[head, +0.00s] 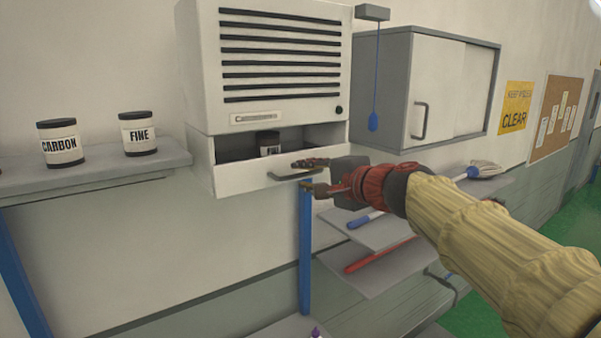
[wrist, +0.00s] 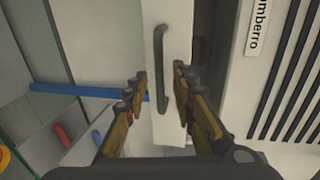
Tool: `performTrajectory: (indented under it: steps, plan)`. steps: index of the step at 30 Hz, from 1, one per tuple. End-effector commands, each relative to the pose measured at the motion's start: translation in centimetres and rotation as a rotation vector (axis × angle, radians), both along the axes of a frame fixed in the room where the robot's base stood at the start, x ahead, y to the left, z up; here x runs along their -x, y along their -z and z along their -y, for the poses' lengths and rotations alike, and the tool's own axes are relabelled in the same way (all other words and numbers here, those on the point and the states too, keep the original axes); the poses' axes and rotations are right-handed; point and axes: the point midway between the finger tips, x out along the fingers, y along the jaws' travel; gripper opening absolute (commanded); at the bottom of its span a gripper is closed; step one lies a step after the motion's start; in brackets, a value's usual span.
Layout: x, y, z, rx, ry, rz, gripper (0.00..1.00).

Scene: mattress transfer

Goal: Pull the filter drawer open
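The filter drawer (head: 240,180) is a pale box front under the louvred wall unit (head: 279,60). It stands partly open, and a dark-lidded jar (head: 269,145) shows inside. Its grey bar handle (head: 288,175) also shows in the wrist view (wrist: 160,70). My gripper (head: 312,175) is at the right part of the handle. In the wrist view my gripper's fingers (wrist: 159,78) are apart, one on each side of the handle, with gaps visible. Contact with the handle cannot be made out.
A shelf (head: 90,172) at left holds a CARBON jar (head: 60,143) and a FINE jar (head: 138,133). A grey cabinet (head: 425,90) and a blue pull cord (head: 374,121) are at right. Lower shelves with blue and red tools (head: 378,255) lie below my arm.

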Motion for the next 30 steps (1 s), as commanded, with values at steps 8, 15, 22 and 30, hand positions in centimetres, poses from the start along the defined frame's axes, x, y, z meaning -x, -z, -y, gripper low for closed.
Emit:
performTrajectory:
  steps: [8, 15, 22, 30]
  plan:
    - [-2.0, 0.5, -1.3, 0.001, -0.001, 0.0, 0.26]
    - [-2.1, 0.6, -1.4, 0.002, 0.0, 0.0, 0.26]
    - [-2.0, 0.6, -1.4, 0.002, 0.0, 0.0, 0.15]
    - [-2.0, 0.6, -1.4, 0.002, 0.0, 0.0, 0.0]
